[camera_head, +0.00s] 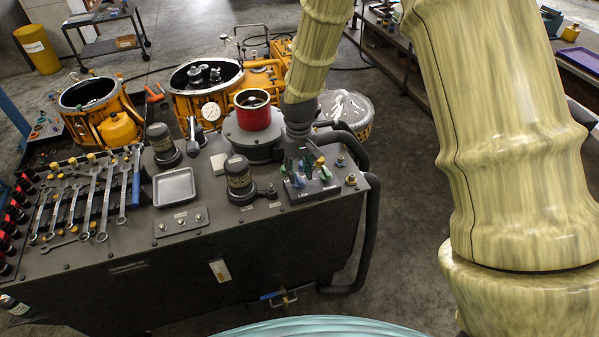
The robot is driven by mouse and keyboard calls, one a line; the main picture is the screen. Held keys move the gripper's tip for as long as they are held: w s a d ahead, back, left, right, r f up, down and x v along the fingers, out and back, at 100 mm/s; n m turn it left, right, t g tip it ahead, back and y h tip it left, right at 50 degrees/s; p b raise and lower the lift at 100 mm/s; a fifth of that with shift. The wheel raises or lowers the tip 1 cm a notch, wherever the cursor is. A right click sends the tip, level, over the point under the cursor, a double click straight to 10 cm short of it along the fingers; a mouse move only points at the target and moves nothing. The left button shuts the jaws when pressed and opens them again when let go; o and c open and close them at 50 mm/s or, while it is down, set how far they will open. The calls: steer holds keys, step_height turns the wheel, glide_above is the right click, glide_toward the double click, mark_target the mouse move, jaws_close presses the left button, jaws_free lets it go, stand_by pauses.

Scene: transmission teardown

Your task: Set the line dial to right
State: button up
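My gripper (298,148) is small in the picture, at the end of my pale yellow arm. It points down over the right end of the dark bench, just above a small dark control block (322,187). The block has a white label on its front edge that is too small to read surely. Several small green, blue and grey parts stand on the block around my fingertips. I cannot tell which of them is the line dial or which way it points. I cannot tell whether my fingers touch anything or how far apart they are.
Thick black hoses (372,215) run along the bench's right end.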

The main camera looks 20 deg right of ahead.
steer(key=shift+f, duration=1.15)
steer(key=shift+c, duration=0.5)
jaws_close()
